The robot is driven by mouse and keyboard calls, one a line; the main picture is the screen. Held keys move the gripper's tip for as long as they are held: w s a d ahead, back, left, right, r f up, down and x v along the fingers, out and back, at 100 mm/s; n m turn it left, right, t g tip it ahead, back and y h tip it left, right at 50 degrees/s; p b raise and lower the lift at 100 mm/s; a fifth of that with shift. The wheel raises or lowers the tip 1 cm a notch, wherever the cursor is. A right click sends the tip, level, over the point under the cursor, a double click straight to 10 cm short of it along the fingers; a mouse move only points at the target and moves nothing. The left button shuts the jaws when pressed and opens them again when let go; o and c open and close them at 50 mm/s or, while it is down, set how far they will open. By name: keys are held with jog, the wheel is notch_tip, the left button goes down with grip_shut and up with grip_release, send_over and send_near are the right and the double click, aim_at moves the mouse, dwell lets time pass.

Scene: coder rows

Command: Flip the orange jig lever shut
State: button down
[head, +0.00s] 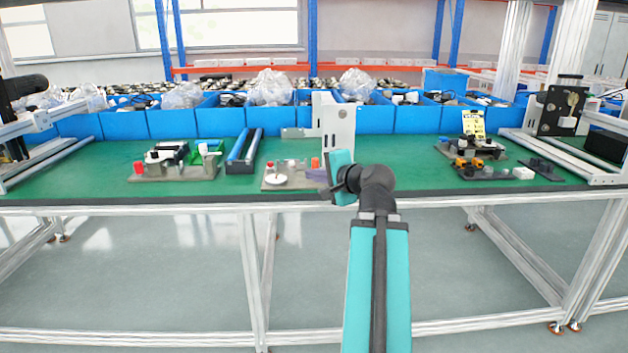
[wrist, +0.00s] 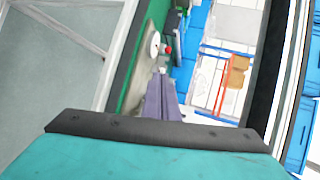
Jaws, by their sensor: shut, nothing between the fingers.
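My gripper (head: 316,175) is at the front edge of the green bench, beside the middle jig (head: 272,186). Its purple-grey fingers (wrist: 163,98) are shut with nothing between them. The middle jig is a low grey plate with a white disc and a small orange-red part (head: 315,163), just behind my fingers in the head view. A red part (wrist: 168,50) shows beyond the fingertips in the wrist view. I cannot tell whether the orange-red part is the lever, or its position. The right jig (head: 485,172) carries small orange parts.
A tall light-grey bracket (head: 335,128) stands behind my gripper. The left jig (head: 178,170) has a red knob, and a dark rail fixture (head: 243,155) stands next to it. Blue bins (head: 220,122) line the back.

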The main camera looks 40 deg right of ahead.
jog(key=shift+s+a+r+b, duration=0.15)
jog(key=shift+s+a+b, duration=0.45)
jog(key=shift+b, duration=0.75)
jog(key=shift+a+r, duration=0.1)
